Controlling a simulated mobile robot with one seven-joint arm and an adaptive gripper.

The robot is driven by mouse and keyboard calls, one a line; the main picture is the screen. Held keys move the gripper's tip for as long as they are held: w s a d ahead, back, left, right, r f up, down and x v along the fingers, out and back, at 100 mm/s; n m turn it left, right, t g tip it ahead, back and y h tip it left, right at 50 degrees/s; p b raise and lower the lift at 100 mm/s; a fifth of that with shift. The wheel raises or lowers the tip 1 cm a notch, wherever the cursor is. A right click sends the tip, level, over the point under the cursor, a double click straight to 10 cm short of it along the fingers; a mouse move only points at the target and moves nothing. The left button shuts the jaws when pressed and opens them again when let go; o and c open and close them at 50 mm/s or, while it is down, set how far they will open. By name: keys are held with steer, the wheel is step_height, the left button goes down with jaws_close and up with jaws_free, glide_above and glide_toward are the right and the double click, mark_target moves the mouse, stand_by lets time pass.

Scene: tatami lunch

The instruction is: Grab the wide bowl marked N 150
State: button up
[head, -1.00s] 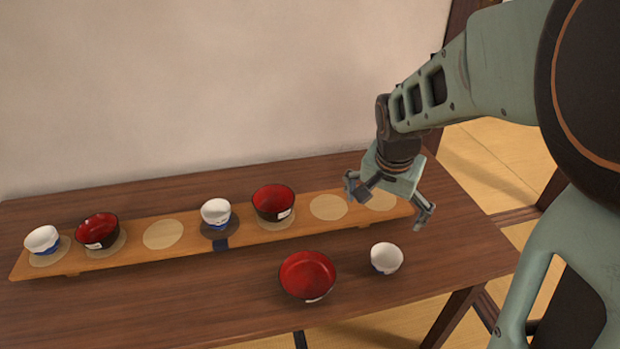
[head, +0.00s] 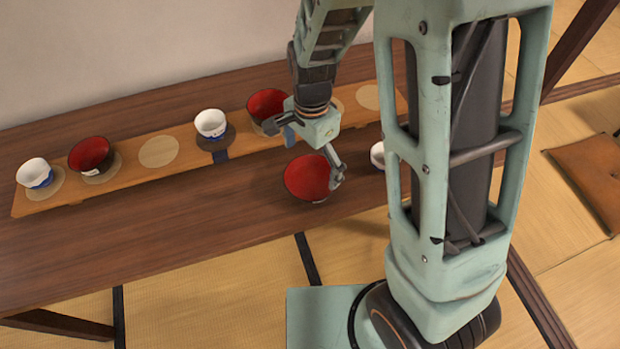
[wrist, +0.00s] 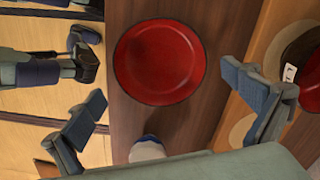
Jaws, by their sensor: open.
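A wide red bowl (head: 306,177) stands upright on the dark table, in front of the long wooden board; no marking on it can be read. In the wrist view this bowl (wrist: 160,60) shows from above, empty. My gripper (head: 304,152) is open and empty above the bowl, partly covering it in the head view. In the wrist view its two fingers are spread wide near the bowl's lower side, without visible contact. Another red bowl (head: 267,103), dark outside, stands on the board behind my gripper; its white tag shows in the wrist view (wrist: 290,72), too small to read.
A white cup (head: 376,155) stands right of the wide bowl, partly hidden by my arm. The board (head: 190,160) holds another red bowl (head: 90,154) and two white cups (head: 210,123) (head: 33,172). The table front left is clear. A brown cushion (head: 592,170) lies on the floor.

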mark_target(311, 183)
steer(key=shift+f+b, duration=0.35)
steer(key=shift+f, duration=2.65)
steer(key=c, duration=1)
steer(key=shift+o, duration=0.2)
steer(key=shift+r, duration=0.15)
